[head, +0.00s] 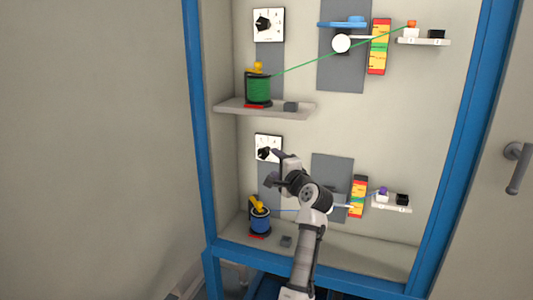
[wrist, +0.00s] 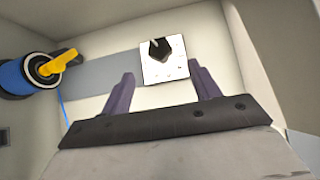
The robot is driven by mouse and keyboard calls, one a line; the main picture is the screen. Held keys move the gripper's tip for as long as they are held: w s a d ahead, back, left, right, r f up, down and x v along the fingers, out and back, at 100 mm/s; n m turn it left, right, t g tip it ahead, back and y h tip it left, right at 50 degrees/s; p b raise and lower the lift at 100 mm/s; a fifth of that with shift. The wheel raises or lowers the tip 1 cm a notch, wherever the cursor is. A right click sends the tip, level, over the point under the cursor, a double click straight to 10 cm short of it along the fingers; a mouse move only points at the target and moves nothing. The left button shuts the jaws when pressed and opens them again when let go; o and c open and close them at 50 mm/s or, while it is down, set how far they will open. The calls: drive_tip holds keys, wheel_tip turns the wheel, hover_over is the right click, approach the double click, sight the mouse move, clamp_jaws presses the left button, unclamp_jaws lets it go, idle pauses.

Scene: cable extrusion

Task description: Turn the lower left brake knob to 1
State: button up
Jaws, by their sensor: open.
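The lower left brake knob (head: 262,154) is a black knob on a white square dial plate (head: 274,141), mounted on a grey strip on the back wall. In the wrist view the black knob (wrist: 158,48) sits on its white plate (wrist: 174,67), beyond and slightly above the gap between my fingers. My gripper (wrist: 163,82) is open and empty, its two dark purple fingers apart and not visibly touching the knob. In the head view my gripper (head: 274,168) is close to the plate and covers its lower right part. The dial numbers are too small to read.
Below the knob is a blue spool (head: 260,219) with a yellow lever (head: 258,204). Above is a shelf (head: 280,108) with a green spool (head: 258,90) and an upper dial (head: 268,24). A blue frame (head: 198,130) borders the left side.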

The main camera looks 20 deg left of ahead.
sight(266, 155)
drive_tip(key=p+x, duration=0.2)
drive_tip(key=x, duration=0.5)
drive_tip(key=shift+w+a, duration=0.15)
drive_tip(key=shift+w, duration=0.05)
drive_tip(key=shift+c, duration=0.3)
